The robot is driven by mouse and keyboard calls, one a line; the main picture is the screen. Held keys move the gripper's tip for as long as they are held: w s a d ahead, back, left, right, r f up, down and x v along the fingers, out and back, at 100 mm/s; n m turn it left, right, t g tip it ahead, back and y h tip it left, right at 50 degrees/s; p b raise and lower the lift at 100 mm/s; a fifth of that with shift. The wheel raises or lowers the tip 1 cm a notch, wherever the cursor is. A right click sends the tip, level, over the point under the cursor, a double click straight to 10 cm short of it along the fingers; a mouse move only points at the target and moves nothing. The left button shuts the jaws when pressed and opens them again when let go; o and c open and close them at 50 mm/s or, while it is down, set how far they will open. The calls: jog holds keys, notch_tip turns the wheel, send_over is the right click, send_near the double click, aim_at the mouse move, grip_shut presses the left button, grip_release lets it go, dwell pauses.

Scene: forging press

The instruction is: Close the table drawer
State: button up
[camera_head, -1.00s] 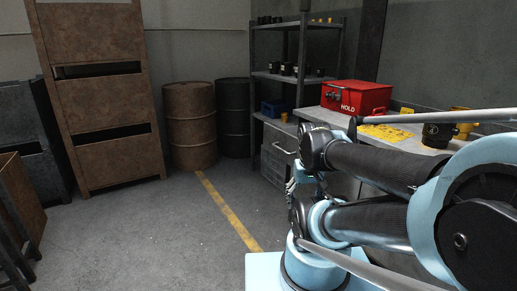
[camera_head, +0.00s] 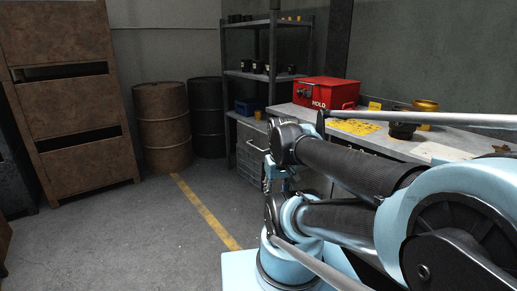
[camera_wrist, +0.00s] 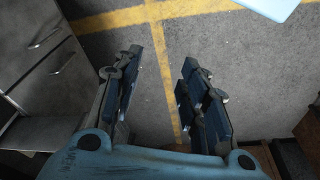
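The table (camera_head: 281,113) stands along the right wall with a worn grey top. Under its left end is a grey metal drawer front (camera_head: 250,142) with a bar handle; my arm hides the parts farther right. In the wrist view, two grey drawer fronts (camera_wrist: 29,62) with bar handles fill the upper left; I cannot tell how far either one is pulled out. My gripper (camera_wrist: 161,97) is open and empty above the floor, to the right of these fronts and apart from them. In the head view it is largely hidden behind my arm.
A shelf rack (camera_head: 275,50), a rusty barrel (camera_head: 161,125) and a dark barrel (camera_head: 207,115) are at the back. The floor (camera_head: 135,235) at left is clear, with a yellow line.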

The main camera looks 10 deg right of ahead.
jog(key=w+r+n, duration=0.1)
jog(key=w+n, duration=0.1)
jog(key=w+r+n, duration=0.1)
jog(key=w+r, duration=0.1)
jog(key=shift+w+d+r+n+h, duration=0.2)
jog(key=shift+w+n+h, duration=0.1)
jog(key=shift+n, duration=0.1)
grip_shut()
jog(key=w+a+r+n+h, duration=0.2)
jog(key=w+n, duration=0.7)
jog(key=w, duration=0.4)
jog(key=w+a+r+n+h, duration=0.1)
jog(key=w+a+r+n, duration=0.15)
jog(key=w+n, duration=0.85)
jog(key=w+d+f+m, duration=0.1)
jog(key=w+d+f, duration=0.3)
jog(key=d+f, duration=0.3)
jog(key=shift+x, duration=1.1)
